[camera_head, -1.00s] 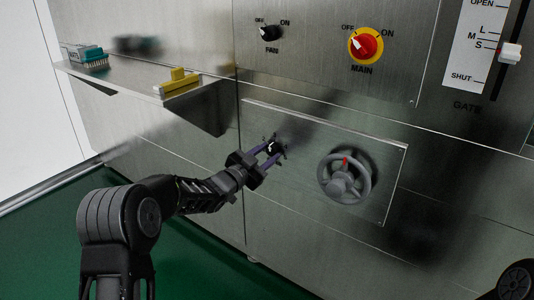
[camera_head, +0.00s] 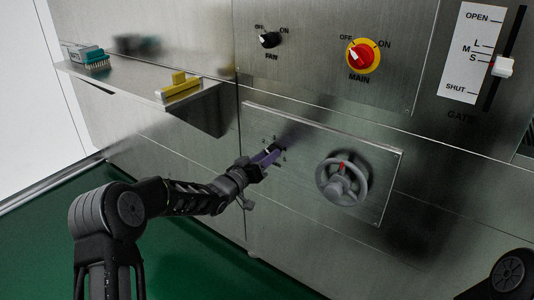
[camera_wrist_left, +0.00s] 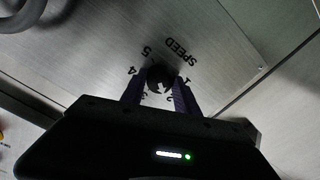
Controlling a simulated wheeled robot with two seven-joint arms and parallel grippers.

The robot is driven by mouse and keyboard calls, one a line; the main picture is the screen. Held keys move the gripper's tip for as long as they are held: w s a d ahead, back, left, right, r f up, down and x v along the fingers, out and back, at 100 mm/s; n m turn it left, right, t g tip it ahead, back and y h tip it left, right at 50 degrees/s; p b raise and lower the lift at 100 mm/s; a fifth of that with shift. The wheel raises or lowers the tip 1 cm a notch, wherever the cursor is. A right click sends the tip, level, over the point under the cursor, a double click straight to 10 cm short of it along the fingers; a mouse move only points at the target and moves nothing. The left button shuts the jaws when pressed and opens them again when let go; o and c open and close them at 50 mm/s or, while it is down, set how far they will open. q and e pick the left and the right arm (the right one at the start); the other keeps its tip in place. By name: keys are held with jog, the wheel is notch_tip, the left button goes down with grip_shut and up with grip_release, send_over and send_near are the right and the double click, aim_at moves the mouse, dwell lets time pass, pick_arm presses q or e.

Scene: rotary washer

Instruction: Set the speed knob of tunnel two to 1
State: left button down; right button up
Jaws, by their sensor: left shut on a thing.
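The black speed knob (camera_wrist_left: 158,76) sits on a steel panel marked SPEED, with the digits 1 to 5 around it in the left wrist view. My left gripper (camera_wrist_left: 158,93) has its purple fingers on both sides of the knob and is shut on it. In the head view the left gripper (camera_head: 268,155) reaches the panel and its fingers hide most of the knob. A pale mark shows on the knob, but I cannot tell for sure which digit it points at. No tunnel number is readable. My right gripper is out of view.
A grey handwheel (camera_head: 342,179) with a red mark stands right of the knob. Above are the fan switch (camera_head: 269,40), red main switch (camera_head: 362,55) and gate slider (camera_head: 503,66).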

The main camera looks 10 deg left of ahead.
pick_arm(q)
jog(key=n+p, duration=0.3)
jog(key=n, duration=1)
dwell(0.4)
jog(key=c, duration=0.9)
grip_release()
jog(key=shift+r, duration=0.1)
